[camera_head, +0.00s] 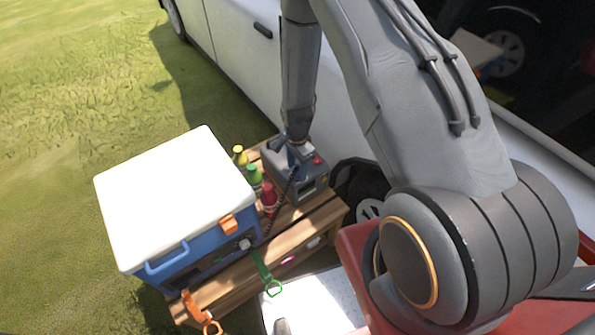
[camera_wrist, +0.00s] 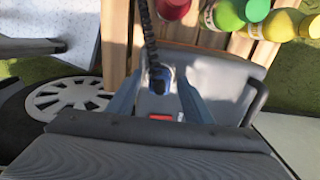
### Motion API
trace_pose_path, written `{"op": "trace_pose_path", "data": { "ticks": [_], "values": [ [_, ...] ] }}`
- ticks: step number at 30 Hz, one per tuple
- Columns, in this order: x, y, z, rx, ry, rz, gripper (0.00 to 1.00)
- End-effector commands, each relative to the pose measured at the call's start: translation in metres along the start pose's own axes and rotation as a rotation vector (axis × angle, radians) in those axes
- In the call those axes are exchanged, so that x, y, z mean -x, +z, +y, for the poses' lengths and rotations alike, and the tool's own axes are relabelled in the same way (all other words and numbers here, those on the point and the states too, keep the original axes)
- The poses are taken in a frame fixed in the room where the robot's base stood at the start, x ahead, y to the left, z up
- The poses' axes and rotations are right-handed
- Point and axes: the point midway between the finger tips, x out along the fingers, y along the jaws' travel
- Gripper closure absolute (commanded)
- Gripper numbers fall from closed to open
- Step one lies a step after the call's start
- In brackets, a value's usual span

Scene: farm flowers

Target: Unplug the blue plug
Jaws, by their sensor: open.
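The blue plug (camera_wrist: 158,76) sits at the top of the grey power box (camera_wrist: 215,80), with a black coiled cable (camera_wrist: 149,40) running from it. In the wrist view my gripper (camera_wrist: 158,92) is open, with a blue finger on each side of the plug and a gap between. Whether the fingers touch the plug is unclear. In the head view my gripper (camera_head: 291,152) reaches down onto the same power box (camera_head: 309,181); there the plug is mostly hidden by the gripper. The plug appears seated in the box.
A blue cooler with a white lid (camera_head: 172,190) stands left on the wooden table (camera_head: 317,216). Red (camera_head: 269,198), green (camera_head: 254,176) and yellow (camera_head: 239,155) bottles stand between cooler and box. A white vehicle (camera_head: 237,60) is close behind. Bottle openers hang at the table's front.

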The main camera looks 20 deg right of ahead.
Motion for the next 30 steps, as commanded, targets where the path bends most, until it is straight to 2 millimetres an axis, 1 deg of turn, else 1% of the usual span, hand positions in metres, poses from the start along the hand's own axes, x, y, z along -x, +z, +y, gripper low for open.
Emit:
{"op": "trace_pose_path", "data": {
  "ticks": [26, 27, 29, 30],
  "values": [
    [0.0001, -0.0001, 0.0004, 0.0, 0.0, 0.0, 0.54],
    [0.0001, -0.0001, 0.0004, 0.0, 0.0, 0.0, 0.56],
    [0.0001, -0.0001, 0.0004, 0.0, 0.0, 0.0, 0.66],
    [0.0001, -0.0001, 0.0004, 0.0, 0.0, 0.0, 0.72]
  ]
}}
